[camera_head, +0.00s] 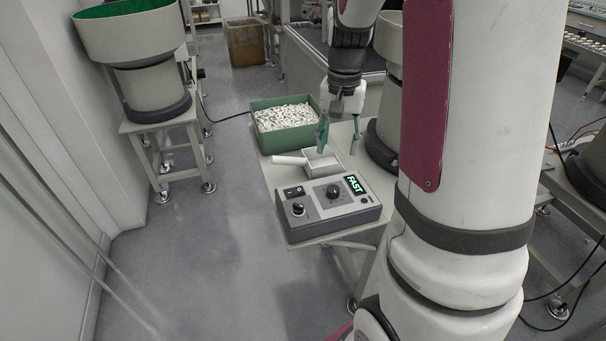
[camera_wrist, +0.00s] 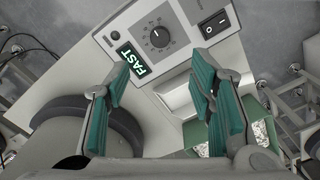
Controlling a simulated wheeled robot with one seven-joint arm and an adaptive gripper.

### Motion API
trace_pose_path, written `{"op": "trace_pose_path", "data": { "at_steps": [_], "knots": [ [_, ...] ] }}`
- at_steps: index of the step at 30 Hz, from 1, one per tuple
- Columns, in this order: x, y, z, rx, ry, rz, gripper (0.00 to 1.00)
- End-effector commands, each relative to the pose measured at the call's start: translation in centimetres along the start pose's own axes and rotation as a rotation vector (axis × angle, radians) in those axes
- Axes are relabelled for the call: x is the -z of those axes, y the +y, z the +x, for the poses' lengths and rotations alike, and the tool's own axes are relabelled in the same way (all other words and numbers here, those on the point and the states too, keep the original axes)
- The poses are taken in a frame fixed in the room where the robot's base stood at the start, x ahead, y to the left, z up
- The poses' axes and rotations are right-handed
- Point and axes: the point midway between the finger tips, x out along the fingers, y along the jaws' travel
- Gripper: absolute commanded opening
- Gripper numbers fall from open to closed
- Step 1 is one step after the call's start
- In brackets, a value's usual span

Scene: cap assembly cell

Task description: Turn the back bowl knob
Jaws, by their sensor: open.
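A grey control box (camera_head: 350,213) sits on the front of a pale table. It has a black dial knob (camera_head: 333,191) near its middle, beside a display (camera_head: 355,185) that reads FAST. A second knob (camera_head: 298,209) is at its front left, below a black rocker switch (camera_head: 293,192). No label shows which knob belongs to the back bowl. My gripper (camera_head: 340,141) is open and empty, with teal fingers pointing down above the table behind the box. In the wrist view, the middle knob (camera_wrist: 159,37) lies beyond the open fingers (camera_wrist: 160,70), touching neither.
A metal scoop (camera_head: 322,163) lies between the box and a green bin (camera_head: 277,144) of small white parts. A green-lined feeder bowl (camera_head: 130,38) stands at the back left. Another bowl unit (camera_head: 383,145) is partly hidden behind my arm.

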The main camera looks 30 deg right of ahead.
Motion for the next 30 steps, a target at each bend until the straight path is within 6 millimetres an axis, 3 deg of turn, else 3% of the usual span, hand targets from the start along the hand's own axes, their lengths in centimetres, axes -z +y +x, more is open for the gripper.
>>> {"op": "trace_pose_path", "data": {
  "at_steps": [5, 21, 30],
  "knots": [
    [0.1, 0.1, 1.6, -0.003, -0.004, 0.005, 0.49],
    [0.0, 0.1, 11.5, -0.002, -0.003, 0.004, 0.49],
    [0.0, 0.1, 13.7, -0.001, -0.001, 0.001, 0.49]
  ]
}}
